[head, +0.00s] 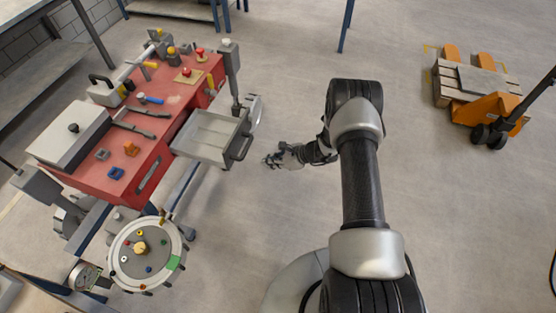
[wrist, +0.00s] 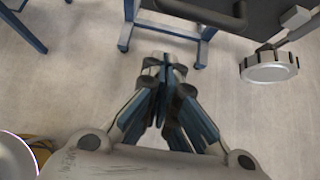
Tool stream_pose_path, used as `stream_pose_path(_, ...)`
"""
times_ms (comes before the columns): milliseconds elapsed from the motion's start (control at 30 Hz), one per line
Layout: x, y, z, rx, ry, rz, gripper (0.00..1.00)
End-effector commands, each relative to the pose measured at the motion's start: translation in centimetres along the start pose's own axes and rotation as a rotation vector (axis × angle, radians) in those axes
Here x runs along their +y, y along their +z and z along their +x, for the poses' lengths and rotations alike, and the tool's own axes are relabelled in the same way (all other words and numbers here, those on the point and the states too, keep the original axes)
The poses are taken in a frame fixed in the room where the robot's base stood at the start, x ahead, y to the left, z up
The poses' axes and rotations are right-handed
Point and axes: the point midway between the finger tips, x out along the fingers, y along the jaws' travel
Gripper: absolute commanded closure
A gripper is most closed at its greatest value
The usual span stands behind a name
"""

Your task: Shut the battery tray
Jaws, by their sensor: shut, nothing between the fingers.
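The battery tray (head: 207,135) is a grey open drawer that sticks out from the right side of the red bench. It looks empty and has a dark bar handle (head: 240,147) on its outer end. In the wrist view the handle (wrist: 205,15) shows at the top edge, beyond my fingers. My gripper (head: 272,160) is to the right of the handle and apart from it, with clear floor between in the head view. In the wrist view my gripper (wrist: 165,62) has its fingers together with nothing between them.
The red bench (head: 180,95) carries a grey lidded box (head: 73,132), tools and small coloured parts. A round dial plate (head: 145,250) stands at its near end. An orange pallet truck (head: 490,105) stands far right.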

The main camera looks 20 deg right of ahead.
Motion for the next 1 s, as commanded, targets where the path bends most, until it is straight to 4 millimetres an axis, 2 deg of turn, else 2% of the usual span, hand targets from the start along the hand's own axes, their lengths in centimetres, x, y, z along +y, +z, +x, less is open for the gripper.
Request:
stream_pose_path(33,0.1,-0.2,1.4,0.000,0.003,0.000,1.00)
stream_pose_path(133,0.1,-0.2,3.3,0.000,0.003,-0.002,1.00)
stream_pose_path(300,0.0,2.1,4.7,-0.001,0.001,-0.004,1.00)
stream_pose_path(500,0.0,3.0,5.4,0.000,0.000,0.000,1.00)
stream_pose_path(1000,0.0,3.4,5.9,-0.001,0.000,-0.002,1.00)
